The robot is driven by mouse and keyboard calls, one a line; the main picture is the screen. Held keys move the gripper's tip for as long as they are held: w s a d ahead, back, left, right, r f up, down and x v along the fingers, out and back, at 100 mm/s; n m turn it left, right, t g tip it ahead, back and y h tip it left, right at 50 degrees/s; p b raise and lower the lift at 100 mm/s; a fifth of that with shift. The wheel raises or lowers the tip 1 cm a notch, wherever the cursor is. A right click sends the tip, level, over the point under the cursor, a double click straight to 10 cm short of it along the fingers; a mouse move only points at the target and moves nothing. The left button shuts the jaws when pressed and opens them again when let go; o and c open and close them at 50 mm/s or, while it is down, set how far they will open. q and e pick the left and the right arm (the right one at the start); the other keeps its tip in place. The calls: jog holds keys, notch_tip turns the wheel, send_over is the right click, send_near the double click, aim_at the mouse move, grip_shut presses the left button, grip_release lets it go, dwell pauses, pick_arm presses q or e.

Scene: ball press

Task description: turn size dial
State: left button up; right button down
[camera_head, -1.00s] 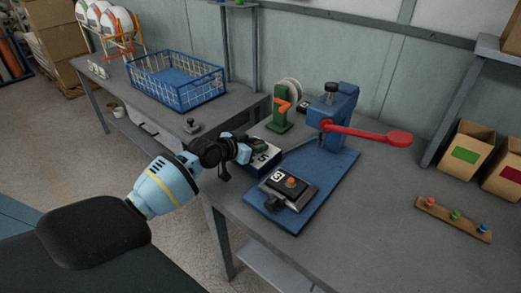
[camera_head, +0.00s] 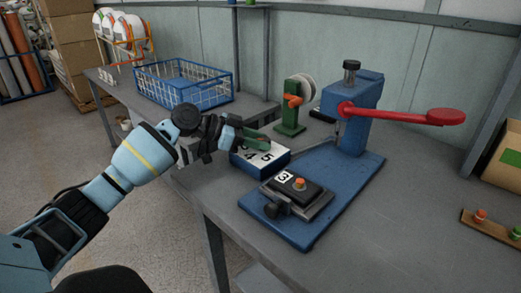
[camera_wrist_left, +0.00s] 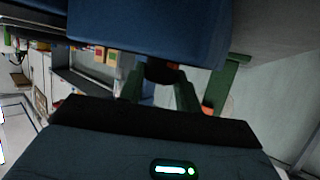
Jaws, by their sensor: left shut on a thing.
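The size dial box (camera_head: 262,161) is a blue block with a white top face; the numbers 4 and 5 show on it. It stands on the table at the left of the blue press. My left gripper (camera_head: 256,142) comes in from the left, over the top of the box. In the left wrist view its green fingers (camera_wrist_left: 160,90) lie either side of a dark knob (camera_wrist_left: 162,72) below the blue box, and are shut on it. The gripper hides the knob and part of the face in the head view. My right gripper is not in view.
The blue press (camera_head: 352,112) with its red lever (camera_head: 400,114) stands to the right. A green stand (camera_head: 290,108) is behind. A blue wire basket (camera_head: 184,86) is at back left.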

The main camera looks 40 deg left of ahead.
pick_arm(q)
jog(key=shift+w+f+m+g+h+b, duration=0.1)
jog(key=shift+f+m+g+h+b, duration=0.05)
jog(key=shift+m+g+h+b, duration=0.4)
jog(key=shift+g+b, duration=0.25)
jog(key=shift+b, duration=0.05)
jog(key=shift+m, duration=0.25)
jog(key=o, duration=1)
jog(key=shift+c, duration=0.2)
jog(key=shift+a, duration=0.1)
